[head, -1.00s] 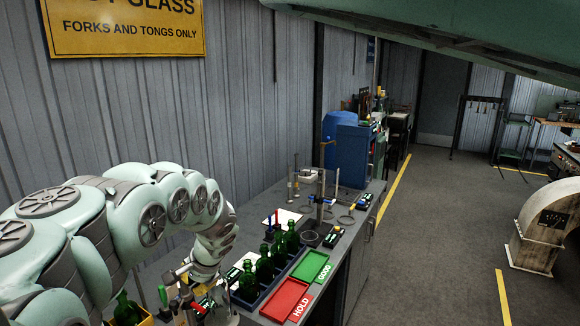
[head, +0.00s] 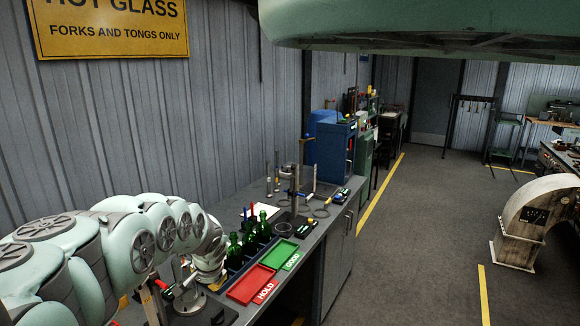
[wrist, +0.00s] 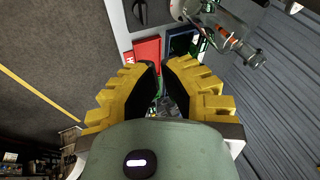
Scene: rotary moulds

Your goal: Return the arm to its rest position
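My gripper (wrist: 162,68) shows in the wrist view with its two yellow-and-black fingers apart by a narrow gap. I see no held object between them, only floor-level and bench colours beyond. In the head view my pale green arm (head: 140,240) is folded at the lower left, its wrist over the near end of the bench. The fingers cannot be made out there.
The grey bench (head: 315,235) holds green bottles (head: 250,238) in a dark rack, a red HOLD tray (head: 251,284), a green GOOD tray (head: 279,254) and ring stands (head: 294,195). A blue cabinet (head: 331,150) stands behind. Open floor (head: 410,240) lies right of the bench.

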